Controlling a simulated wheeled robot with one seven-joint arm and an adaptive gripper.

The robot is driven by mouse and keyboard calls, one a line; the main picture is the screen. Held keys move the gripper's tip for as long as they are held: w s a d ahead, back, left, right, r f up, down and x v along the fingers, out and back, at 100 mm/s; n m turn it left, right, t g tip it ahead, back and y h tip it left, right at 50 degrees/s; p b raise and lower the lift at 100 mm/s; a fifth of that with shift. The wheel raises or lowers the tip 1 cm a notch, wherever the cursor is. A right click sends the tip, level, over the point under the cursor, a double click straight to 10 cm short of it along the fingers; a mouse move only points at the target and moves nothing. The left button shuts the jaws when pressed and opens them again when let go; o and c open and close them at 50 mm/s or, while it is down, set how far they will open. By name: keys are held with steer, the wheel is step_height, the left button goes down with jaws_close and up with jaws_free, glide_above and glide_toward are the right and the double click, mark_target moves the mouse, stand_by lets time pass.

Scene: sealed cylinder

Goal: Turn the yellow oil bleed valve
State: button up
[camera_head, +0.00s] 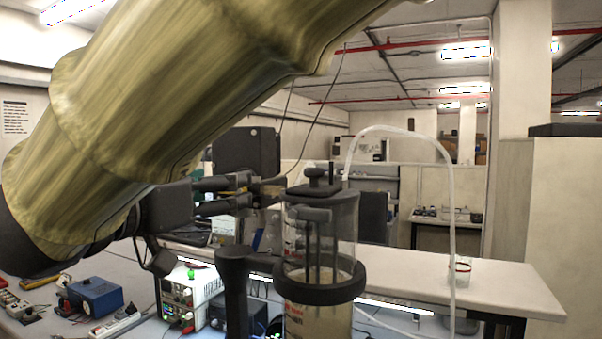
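The sealed cylinder (320,235) is a clear upright vessel with a dark cap and cloudy pale liquid low inside, held in a black ring clamp (320,289). My gripper (272,190) reaches in from the left, its dark fingers level and their tips close beside the upper left of the cylinder. From this angle I cannot tell whether they touch it, or how far apart the tips are. A small yellow-brown patch shows between the fingers; I cannot tell whether it is the yellow oil bleed valve. The valve is not clearly visible otherwise. My sleeved arm covers the upper left.
A clear hose (449,190) arches right to a small glass jar (460,271) on a white bench (510,284). A blue box (95,297) and a white power supply (190,292) stand at lower left. The black clamp post (236,290) rises just below my gripper.

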steer(key=shift+x, duration=0.95)
steer(key=c, duration=1)
steer(key=shift+f, duration=0.1)
steer(key=m+b, duration=0.6)
steer(key=b, duration=0.3)
steer(key=d+m+b, duration=0.1)
steer(key=m+b, duration=0.5)
steer(key=b, duration=0.3)
steer(key=s+d+r+m+b, duration=0.1)
steer(key=m+b, duration=0.4)
steer(key=b, duration=0.4)
steer(key=shift+d+m, duration=0.15)
steer(key=shift+m, duration=0.25)
steer(key=shift+r+b, duration=0.1)
steer(key=shift+b, duration=0.25)
